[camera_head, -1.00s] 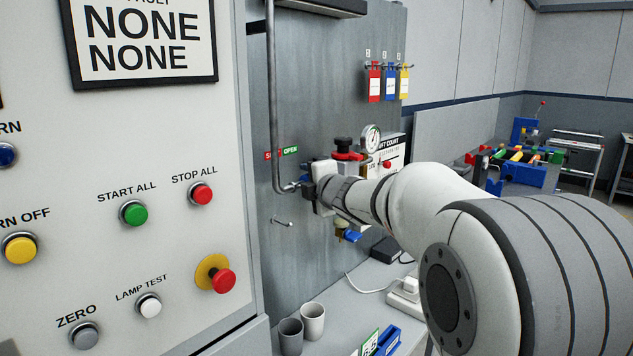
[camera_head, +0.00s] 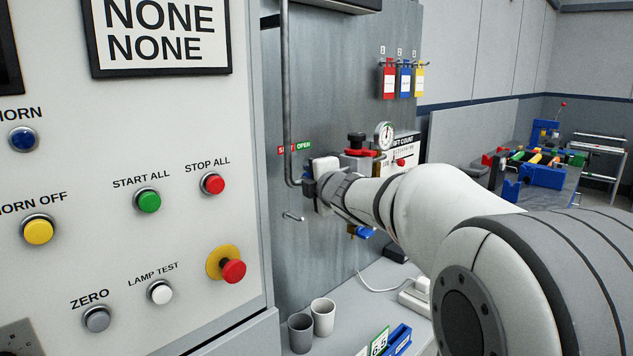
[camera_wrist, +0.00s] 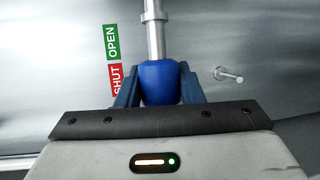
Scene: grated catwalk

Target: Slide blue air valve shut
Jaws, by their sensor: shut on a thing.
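The blue air valve (camera_wrist: 160,82) is a rounded blue sleeve on a grey pipe (camera_wrist: 155,35) in the wrist view. My gripper (camera_wrist: 159,88) is shut on it, with one finger on each side. In the head view my gripper (camera_head: 310,187) is at the grey panel, by the lower bend of the pipe (camera_head: 286,120), and the valve is hidden behind it. A label with a red SHUT part (camera_head: 283,150) and a green OPEN part (camera_head: 303,146) is above the gripper. In the wrist view, SHUT (camera_wrist: 116,80) is beside the left finger and OPEN (camera_wrist: 112,42) is farther up.
A metal peg (camera_head: 293,216) sticks out below my gripper. A gauge (camera_head: 384,134) and red-handled fitting (camera_head: 358,150) are just right of it. A button cabinet (camera_head: 150,240) stands close on the left. Two cups (camera_head: 322,316) are on the bench below.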

